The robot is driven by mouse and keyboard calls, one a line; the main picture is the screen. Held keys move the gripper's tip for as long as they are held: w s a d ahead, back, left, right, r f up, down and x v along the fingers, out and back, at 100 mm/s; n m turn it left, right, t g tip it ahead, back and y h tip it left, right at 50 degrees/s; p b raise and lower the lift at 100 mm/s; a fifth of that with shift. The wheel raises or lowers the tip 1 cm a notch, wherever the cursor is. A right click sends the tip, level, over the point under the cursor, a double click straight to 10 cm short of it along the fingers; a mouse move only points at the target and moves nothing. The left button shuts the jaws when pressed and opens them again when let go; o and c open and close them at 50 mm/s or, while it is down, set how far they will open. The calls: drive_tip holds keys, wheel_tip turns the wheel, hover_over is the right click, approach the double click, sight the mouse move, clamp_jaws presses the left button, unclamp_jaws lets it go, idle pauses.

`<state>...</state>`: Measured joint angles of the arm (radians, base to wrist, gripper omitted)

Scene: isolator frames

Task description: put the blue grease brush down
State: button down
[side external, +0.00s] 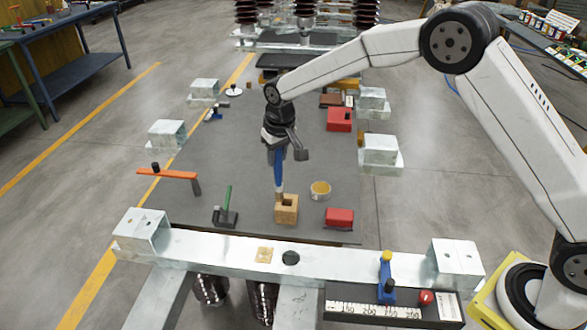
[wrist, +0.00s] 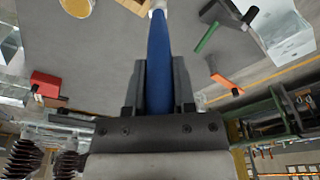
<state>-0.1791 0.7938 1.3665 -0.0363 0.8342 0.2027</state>
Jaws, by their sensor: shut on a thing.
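My gripper (side external: 279,148) is shut on the blue grease brush (side external: 278,170), which hangs nearly upright with its pale end down. That end is at the back left edge of a wooden block (side external: 287,213) with a square hole in its top. I cannot tell whether they touch. A round tin with yellow grease (side external: 320,190) stands right of the block.
Red boxes (side external: 339,218) (side external: 339,119) lie to the right on the grey mat (side external: 240,160). A green-handled tool (side external: 227,207) and an orange bar (side external: 168,173) lie left. A metal beam (side external: 215,247) crosses the front. Metal blocks line both sides. Mat left of the brush is clear.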

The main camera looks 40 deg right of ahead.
drive_tip(key=w+d+f, duration=0.1)
drive_tip(key=d+f, duration=0.2)
drive_tip(key=f, duration=0.6)
drive_tip(key=shift+w+d, duration=0.15)
idle(0.7)
drive_tip(key=shift+f, duration=0.1)
drive_tip(key=shift+c, duration=2.2)
unclamp_jaws()
wheel_tip(320, 180, up, 12)
drive_tip(key=s, duration=0.1)
drive_tip(key=shift+s, duration=0.4)
drive_tip(key=shift+s, duration=0.1)
